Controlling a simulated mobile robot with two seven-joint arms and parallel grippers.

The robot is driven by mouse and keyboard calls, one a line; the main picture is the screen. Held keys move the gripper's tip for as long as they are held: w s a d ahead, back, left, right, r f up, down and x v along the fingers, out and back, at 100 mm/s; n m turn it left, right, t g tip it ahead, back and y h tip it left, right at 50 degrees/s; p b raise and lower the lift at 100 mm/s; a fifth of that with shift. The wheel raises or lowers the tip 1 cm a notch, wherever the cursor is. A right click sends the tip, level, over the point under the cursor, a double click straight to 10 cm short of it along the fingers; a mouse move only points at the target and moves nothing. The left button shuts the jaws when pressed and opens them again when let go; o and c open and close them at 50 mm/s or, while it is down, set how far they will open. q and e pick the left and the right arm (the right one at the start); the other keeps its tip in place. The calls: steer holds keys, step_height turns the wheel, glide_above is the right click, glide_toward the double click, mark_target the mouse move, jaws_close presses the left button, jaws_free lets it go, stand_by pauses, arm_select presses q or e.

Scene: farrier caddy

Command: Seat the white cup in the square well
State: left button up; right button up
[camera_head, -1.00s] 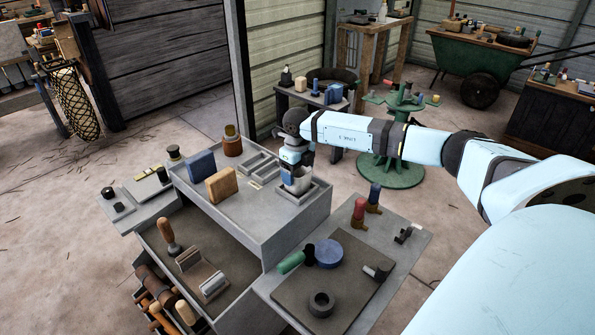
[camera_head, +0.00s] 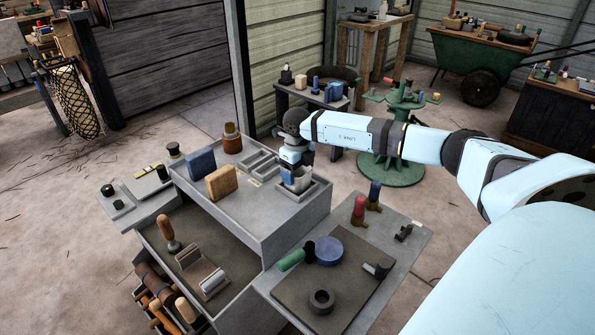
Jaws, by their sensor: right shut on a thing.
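The white cup (camera_head: 301,184) is at the right end of the caddy's upper deck, inside the outline of the square well (camera_head: 314,196). The well's raised grey rim shows around the cup's lower part. My right gripper (camera_head: 296,171) points down from above and is shut on the cup, hiding part of its top. Whether the cup's base touches the well floor cannot be told. My left gripper is not in view.
On the upper deck (camera_head: 240,205) stand a tan block (camera_head: 221,184), a blue block (camera_head: 202,164), a brown bottle (camera_head: 232,140) and grey slotted trays (camera_head: 260,163).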

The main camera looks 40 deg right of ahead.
stand_by(0.4)
steer(key=o, duration=0.9)
step_height(320, 180, up, 14)
steer(key=p, duration=0.2)
steer(key=shift+f, duration=0.1)
